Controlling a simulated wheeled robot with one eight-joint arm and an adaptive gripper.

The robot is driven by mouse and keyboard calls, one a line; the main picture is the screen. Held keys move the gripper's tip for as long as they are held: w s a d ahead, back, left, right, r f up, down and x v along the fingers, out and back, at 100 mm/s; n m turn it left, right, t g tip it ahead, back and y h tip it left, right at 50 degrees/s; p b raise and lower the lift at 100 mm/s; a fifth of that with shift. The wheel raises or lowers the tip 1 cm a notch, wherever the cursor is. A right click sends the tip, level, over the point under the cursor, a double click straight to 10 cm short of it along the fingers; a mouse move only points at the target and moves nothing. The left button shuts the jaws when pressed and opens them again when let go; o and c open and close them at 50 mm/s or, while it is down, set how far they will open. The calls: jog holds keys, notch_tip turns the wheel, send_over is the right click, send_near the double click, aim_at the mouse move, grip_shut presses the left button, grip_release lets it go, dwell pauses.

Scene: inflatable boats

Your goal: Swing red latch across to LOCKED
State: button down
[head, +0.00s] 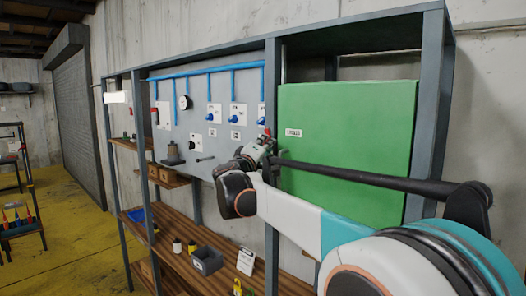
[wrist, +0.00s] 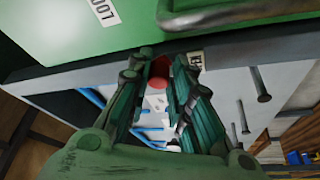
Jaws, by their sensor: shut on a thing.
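The green door (head: 345,140) stands shut in the grey frame, with a white label (head: 293,132) near its left edge. The label also shows upside down in the wrist view (wrist: 104,11), its lettering only partly readable. My gripper (head: 262,146) is at the door's left edge, beside the frame post. In the wrist view my gripper (wrist: 172,78) has its fingers closed around the red latch (wrist: 160,67). Only a rounded red part of the latch shows between the fingers; the rest is hidden. A second label (wrist: 195,60) is partly covered by the fingers.
Left of the door is a grey panel (head: 223,128) with blue pipes, valves and a gauge. Wooden shelves below hold a grey bin (head: 207,260) and small items. My arm crosses in front of the door. Yellow floor (head: 75,235) lies open at left.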

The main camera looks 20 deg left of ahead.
aim_at(270, 132)
jog(key=r+n+g, duration=0.1)
jog(key=n, duration=0.2)
jog(key=d+r+n+g+p, duration=0.1)
jog(key=n, duration=0.2)
jog(key=s+d+r+n+g+p, duration=0.1)
jog(key=n+g, duration=0.1)
jog(key=n, duration=0.2)
jog(key=shift+d+r, duration=0.15)
jog(key=shift+r, duration=0.25)
jog(key=shift+r+n+g+p, duration=0.2)
jog(key=shift+n+g+p, duration=0.05)
jog(key=shift+n+p, duration=0.3)
jog(key=shift+r+n+g+p, duration=0.25)
jog(key=shift+n+p, duration=0.15)
jog(key=shift+n, duration=0.25)
jog(key=c, duration=1.5)
grip_release()
jog(key=shift+s, duration=0.15)
